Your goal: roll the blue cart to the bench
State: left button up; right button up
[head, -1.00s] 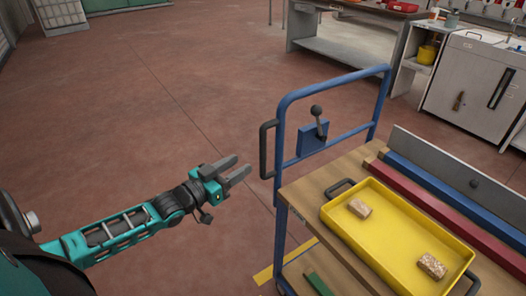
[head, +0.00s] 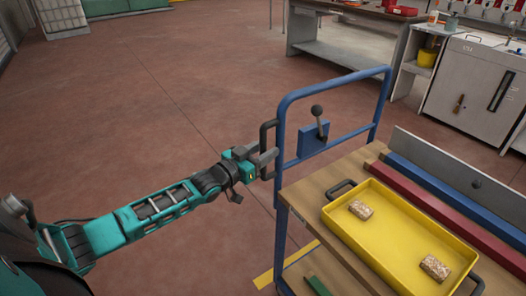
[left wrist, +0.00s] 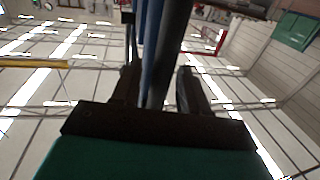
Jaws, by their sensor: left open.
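The blue cart (head: 281,122) stands at the right in the head view, with a wooden top, a blue tube frame and a black side handle (head: 264,138) on its left upright. My left gripper (head: 270,158) is open at this handle, with its fingers around or beside the bar. In the left wrist view, the dark handle bar (left wrist: 168,50) runs between the two open fingers (left wrist: 158,88); contact cannot be told. A grey bench (head: 345,45) stands at the back. My right gripper is out of view.
A yellow tray (head: 400,240) with two cork-like blocks lies on the cart top, beside red and blue bars (head: 440,178). A lever with a black knob (head: 318,118) sits on the frame. A white cabinet (head: 475,85) stands at back right. The red floor to the left is clear.

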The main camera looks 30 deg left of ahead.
pick_arm(q)
grip_shut()
jog(key=shift+d, duration=0.1)
dwell(0.6)
